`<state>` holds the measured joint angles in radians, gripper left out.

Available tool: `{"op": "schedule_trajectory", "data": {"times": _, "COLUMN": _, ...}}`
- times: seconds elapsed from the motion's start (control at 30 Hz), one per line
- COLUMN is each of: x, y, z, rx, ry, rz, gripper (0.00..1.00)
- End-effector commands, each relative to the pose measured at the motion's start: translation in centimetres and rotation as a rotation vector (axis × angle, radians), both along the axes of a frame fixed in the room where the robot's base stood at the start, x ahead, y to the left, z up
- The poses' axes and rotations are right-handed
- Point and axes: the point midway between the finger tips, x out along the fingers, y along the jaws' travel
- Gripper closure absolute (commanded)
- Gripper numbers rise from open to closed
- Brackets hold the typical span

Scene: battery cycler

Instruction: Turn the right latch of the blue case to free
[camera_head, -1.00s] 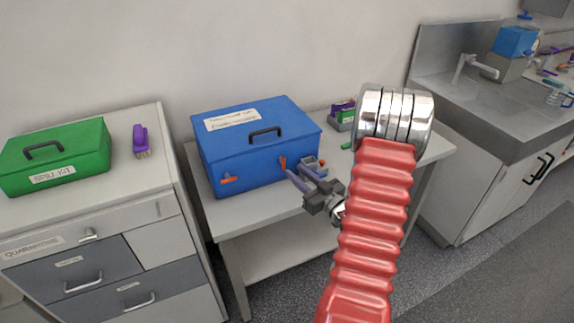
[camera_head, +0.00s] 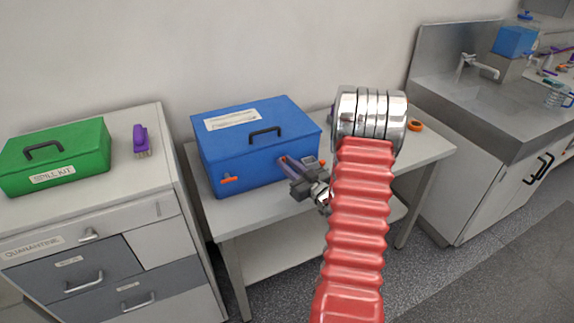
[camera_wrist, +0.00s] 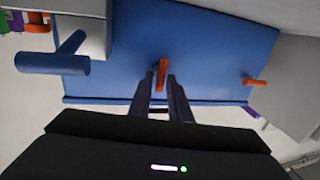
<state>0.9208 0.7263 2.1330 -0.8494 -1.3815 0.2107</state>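The blue case (camera_head: 240,155) stands closed on the table, handle on its lid. Its left latch (camera_head: 229,180) is orange and lies sideways; in the wrist view it shows at the right (camera_wrist: 255,82). The right latch (camera_wrist: 162,75) is orange and stands upright on the case front in the wrist view. In the head view it is mostly hidden by my gripper (camera_head: 284,160). In the wrist view my gripper's two purple-grey fingers (camera_wrist: 161,88) are apart, one on each side of the right latch. I cannot tell whether they touch it.
A small grey device (camera_head: 309,163) stands close to the right of my gripper; in the wrist view a blue cylinder (camera_wrist: 52,64) is beside it. A green spill kit (camera_head: 75,160) sits on the left cabinet.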

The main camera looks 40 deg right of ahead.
Motion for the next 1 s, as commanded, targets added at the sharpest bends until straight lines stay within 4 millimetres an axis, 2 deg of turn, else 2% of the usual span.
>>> {"op": "schedule_trajectory", "data": {"times": 0.2, "x": 0.03, "y": 0.18, "z": -0.01, "rx": 0.0, "ry": 0.0, "rz": 0.004, "gripper": 1.0}}
{"op": "schedule_trajectory", "data": {"times": 0.67, "x": 0.09, "y": 0.45, "z": -0.02, "rx": -0.038, "ry": 0.013, "rz": 0.01, "gripper": 1.0}}
{"op": "schedule_trajectory", "data": {"times": 1.0, "x": 0.19, "y": 0.83, "z": 0.05, "rx": -0.217, "ry": 0.063, "rz": 0.013, "gripper": 1.0}}
